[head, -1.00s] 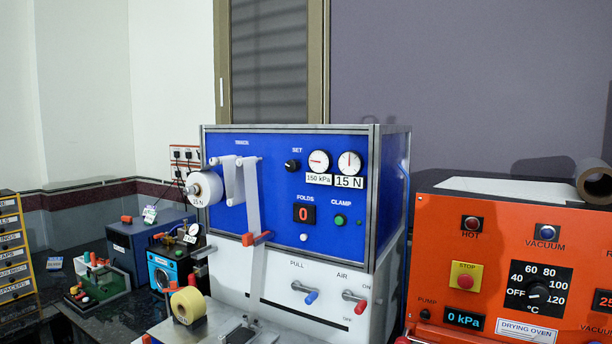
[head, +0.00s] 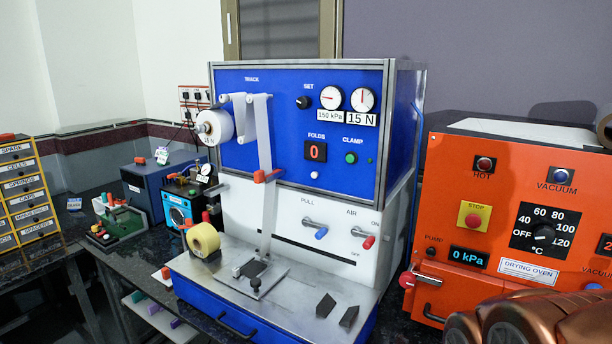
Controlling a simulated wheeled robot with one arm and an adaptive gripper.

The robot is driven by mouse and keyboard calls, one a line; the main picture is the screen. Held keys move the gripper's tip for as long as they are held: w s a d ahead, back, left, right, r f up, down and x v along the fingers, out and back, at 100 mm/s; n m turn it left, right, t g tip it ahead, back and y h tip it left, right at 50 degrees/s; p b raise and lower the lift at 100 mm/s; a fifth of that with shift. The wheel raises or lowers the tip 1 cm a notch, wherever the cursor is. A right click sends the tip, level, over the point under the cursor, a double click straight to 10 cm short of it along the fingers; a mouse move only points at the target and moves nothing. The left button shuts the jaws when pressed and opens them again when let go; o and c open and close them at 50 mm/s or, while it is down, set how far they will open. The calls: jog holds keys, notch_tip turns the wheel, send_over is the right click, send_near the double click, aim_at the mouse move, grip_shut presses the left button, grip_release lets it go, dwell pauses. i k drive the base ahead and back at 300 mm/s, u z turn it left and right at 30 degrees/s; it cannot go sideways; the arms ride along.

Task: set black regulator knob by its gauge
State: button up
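The black regulator knob (head: 304,102) sits on the blue front panel of the stacking machine, under the label SET. Right of it are two round white gauges. The nearer gauge (head: 330,97) has a red needle pointing left and a tag reading 150 kPa (head: 329,115). The second gauge (head: 362,99) has its needle near upright and a tag reading 15 N. Copper-coloured parts of my arm show at the bottom right, but my gripper's fingers are not in view.
An orange drying oven (head: 480,180) stands close on the right. The machine's steel deck (head: 300,290) juts forward with dark pieces on it. A yellow roll (head: 203,239) stands at its left. PULL and AIR levers (head: 368,241) stick out below the panel.

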aim_at(303, 102)
jog(key=z, duration=0.15)
jog(key=k, duration=0.4)
jog(key=u, duration=1.05)
jog(key=i, duration=0.8)
jog(key=u, duration=0.4)
